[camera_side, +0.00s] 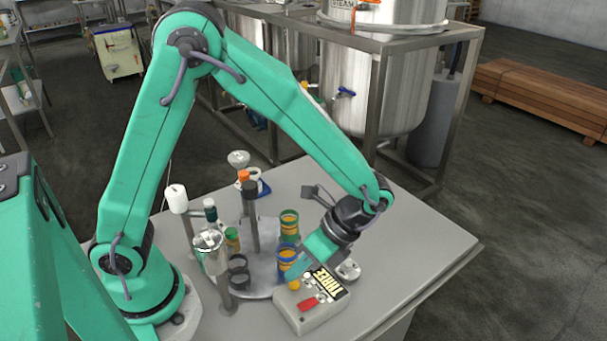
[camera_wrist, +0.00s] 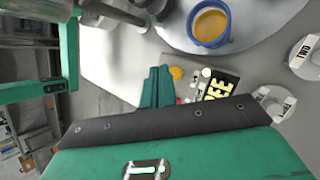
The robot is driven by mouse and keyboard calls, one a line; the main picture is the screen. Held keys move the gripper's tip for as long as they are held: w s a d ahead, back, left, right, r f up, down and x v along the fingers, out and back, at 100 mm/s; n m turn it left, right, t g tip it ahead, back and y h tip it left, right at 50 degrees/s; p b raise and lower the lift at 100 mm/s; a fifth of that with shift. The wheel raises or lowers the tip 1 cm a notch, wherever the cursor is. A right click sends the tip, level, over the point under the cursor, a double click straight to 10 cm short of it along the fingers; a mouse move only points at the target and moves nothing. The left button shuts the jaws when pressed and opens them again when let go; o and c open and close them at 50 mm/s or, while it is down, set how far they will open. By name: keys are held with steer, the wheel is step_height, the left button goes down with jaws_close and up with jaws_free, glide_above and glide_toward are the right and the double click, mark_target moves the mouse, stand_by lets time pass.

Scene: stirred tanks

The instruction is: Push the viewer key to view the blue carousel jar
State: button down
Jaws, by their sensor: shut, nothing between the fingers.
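A beige control box (camera_side: 318,312) stands at the front of the table. It carries a yellow round key (camera_side: 294,285), small white keys, a red key (camera_side: 308,304) and a black-and-yellow display reading THREE. Which key is the viewer key I cannot tell. The blue-rimmed jar (camera_side: 288,256) with orange-yellow contents stands on the grey carousel behind the box; it also shows in the wrist view (camera_wrist: 209,25). My gripper (camera_side: 291,275) is shut and empty, pointing down close to the yellow key. In the wrist view its fingertips (camera_wrist: 158,75) lie just left of the yellow key (camera_wrist: 177,73); contact is unclear.
The carousel (camera_side: 262,280) also holds a green-rimmed jar (camera_side: 289,222), a green jar with an orange top (camera_side: 232,238) and a dark empty ring. A dark post (camera_side: 251,215) rises from it. A metal cup on a post (camera_side: 210,250) stands left.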

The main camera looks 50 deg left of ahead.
mark_target(296, 281)
steer(key=shift+r, duration=2.35)
steer(key=s+a+r+n+t+h, duration=0.2)
steer(key=a+r+n+t+h, duration=0.1)
steer(key=a+r+n+t, duration=0.9)
steer(key=shift+s+a+n, duration=0.25)
steer(key=shift+s+n, duration=0.1)
steer(key=shift+n, duration=0.55)
